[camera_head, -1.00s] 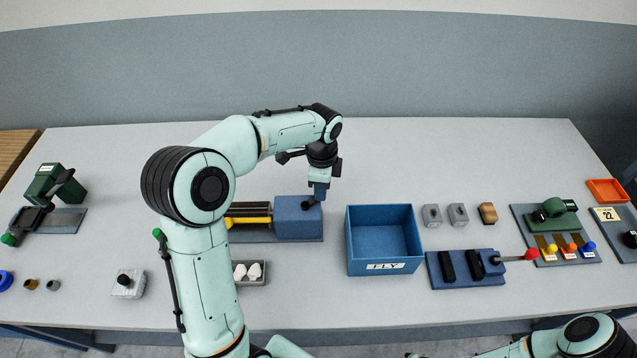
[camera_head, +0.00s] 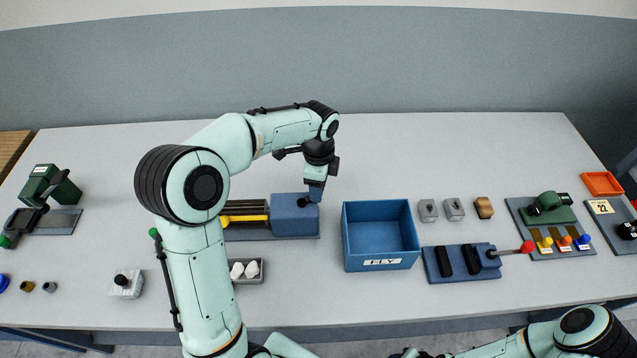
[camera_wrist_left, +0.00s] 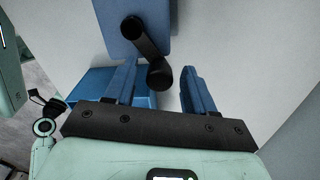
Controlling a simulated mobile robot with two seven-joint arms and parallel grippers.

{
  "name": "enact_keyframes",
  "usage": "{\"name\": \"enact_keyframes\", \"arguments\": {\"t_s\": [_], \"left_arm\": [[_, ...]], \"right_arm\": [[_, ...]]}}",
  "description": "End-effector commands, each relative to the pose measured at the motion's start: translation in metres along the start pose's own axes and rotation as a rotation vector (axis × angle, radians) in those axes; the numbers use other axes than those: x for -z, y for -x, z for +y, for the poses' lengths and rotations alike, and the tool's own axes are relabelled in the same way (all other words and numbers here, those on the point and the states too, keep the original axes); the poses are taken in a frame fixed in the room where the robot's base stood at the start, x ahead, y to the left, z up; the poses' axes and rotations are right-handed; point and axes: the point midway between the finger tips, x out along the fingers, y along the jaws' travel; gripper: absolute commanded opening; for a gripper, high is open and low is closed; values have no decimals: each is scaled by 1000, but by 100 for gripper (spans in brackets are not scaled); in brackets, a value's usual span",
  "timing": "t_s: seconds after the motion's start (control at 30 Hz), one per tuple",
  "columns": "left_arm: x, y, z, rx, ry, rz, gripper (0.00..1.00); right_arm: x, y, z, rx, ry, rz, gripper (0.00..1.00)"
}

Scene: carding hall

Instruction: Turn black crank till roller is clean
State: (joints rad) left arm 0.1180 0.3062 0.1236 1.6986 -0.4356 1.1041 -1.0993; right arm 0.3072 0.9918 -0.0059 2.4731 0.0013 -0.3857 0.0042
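The blue machine housing (camera_head: 292,226) stands mid-table, with a roller (camera_head: 243,219) showing yellow and dark bands at its left. My left arm covers the roller's left part. The black crank (camera_head: 304,203) is on top of the housing, partly hidden by my left gripper (camera_head: 315,190). In the left wrist view, the crank arm (camera_wrist_left: 147,42) runs from its pivot on the housing to a round black knob. My left gripper (camera_wrist_left: 160,88) is open, its blue fingers on either side of the knob, with gaps visible. My right gripper is out of view.
A blue bin labelled FLY (camera_head: 382,264) stands right of the machine. A blue block with a red-knobbed lever (camera_head: 462,262) is further right. A grey tray with white pieces (camera_head: 247,277) lies in front of the machine. The table behind the machine is clear.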

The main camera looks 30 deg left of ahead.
Motion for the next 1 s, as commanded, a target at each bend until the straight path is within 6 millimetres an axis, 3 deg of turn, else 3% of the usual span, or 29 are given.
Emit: {"name": "enact_keyframes", "arguments": {"t_s": [0.27,0.7,1.0], "left_arm": [[0,8,0,0,0,0,54],[1,100,-1,4,-1,2,54],[0,132,0,0,0,1,54]], "right_arm": [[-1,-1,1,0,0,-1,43],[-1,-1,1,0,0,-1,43],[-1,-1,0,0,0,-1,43]]}}
